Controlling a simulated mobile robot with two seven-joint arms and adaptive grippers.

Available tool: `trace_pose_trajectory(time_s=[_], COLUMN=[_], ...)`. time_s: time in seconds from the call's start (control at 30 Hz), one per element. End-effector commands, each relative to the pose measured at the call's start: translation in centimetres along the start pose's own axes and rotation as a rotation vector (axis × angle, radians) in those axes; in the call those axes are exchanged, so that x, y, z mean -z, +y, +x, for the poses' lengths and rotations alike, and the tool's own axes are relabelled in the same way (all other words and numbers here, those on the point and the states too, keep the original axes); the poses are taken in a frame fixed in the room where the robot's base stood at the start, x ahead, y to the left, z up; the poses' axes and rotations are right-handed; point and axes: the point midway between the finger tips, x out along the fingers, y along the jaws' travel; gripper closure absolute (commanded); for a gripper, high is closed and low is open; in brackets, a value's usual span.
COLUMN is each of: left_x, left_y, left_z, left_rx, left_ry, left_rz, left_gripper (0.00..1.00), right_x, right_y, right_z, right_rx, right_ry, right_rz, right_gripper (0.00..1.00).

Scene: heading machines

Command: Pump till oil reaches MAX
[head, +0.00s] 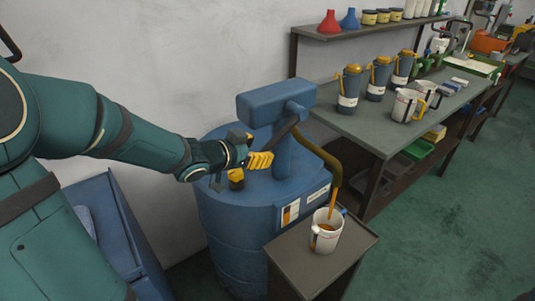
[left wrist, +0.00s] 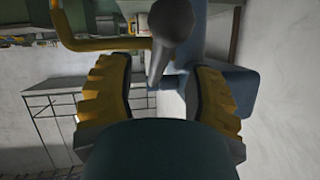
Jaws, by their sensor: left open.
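The blue oil drum (head: 235,240) carries a blue pump (head: 275,103) with a dark lever (head: 285,132) slanting down from its head. My left gripper (head: 262,160), with yellow ridged fingers, is open by the lever's lower end. In the left wrist view, the grey lever (left wrist: 158,62) shows between the open fingers of my left gripper (left wrist: 160,75); whether they touch it is unclear. A yellow-brown hose ends in a spout (head: 333,203) above a white jug (head: 325,238). Brown oil shows inside the jug; its level against any MAX mark is too small to read. My right gripper is out of view.
The jug stands on a small grey stand (head: 310,265) in front of the drum. A workbench (head: 400,130) behind holds several dark canisters and white jugs. A blue bin (head: 105,225) stands left of the drum. Green floor (head: 440,220) is clear at right.

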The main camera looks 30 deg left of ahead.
Motion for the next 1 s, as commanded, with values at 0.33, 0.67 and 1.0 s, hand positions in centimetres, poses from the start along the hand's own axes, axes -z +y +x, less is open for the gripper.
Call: trace_pose_trajectory(time_s=[0.33,0.67,1.0], left_x=[-0.1,0.1,0.1], left_y=[0.0,0.0,0.0], left_z=[4.1,4.3,4.3], left_rx=[-0.001,0.0,0.0], left_ry=[0.0,0.001,0.001], left_rz=[0.0,0.0,0.0], left_gripper=[0.48,0.48,1.0], right_x=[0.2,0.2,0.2], right_y=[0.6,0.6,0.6], right_z=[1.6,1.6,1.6], right_rx=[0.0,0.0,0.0], right_ry=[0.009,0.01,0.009], right_rz=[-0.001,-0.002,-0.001], right_gripper=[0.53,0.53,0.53])
